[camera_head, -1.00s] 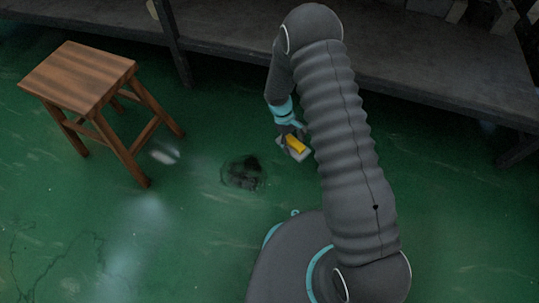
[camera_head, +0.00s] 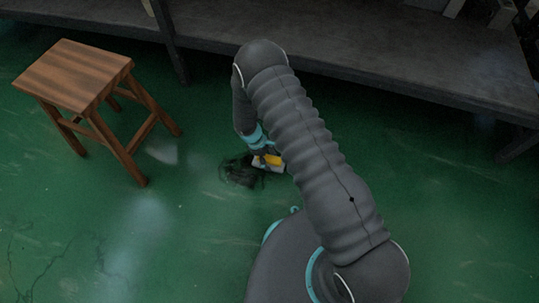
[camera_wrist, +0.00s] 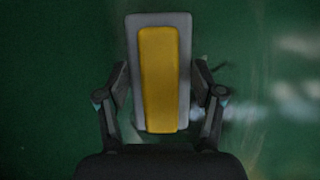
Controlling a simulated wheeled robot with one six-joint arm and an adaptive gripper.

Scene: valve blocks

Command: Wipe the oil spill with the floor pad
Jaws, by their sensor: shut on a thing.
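The floor pad is a grey slab with a yellow block on top; in the head view its yellow part (camera_head: 272,160) shows beside my arm. In the wrist view the floor pad (camera_wrist: 159,75) stands between my two fingers. My gripper (camera_wrist: 160,98) is shut on it from both sides; it also shows in the head view (camera_head: 262,150). The oil spill (camera_head: 238,172) is a dark, smeared patch on the green floor. The pad is at the spill's right edge. I cannot tell whether it touches the floor. My arm hides part of the area to its right.
A wooden stool (camera_head: 75,75) stands left of the spill. A long dark bench (camera_head: 360,50) with legs runs along the back. The green floor (camera_head: 130,235) in front and to the left is clear, with faint scuffs and cracks.

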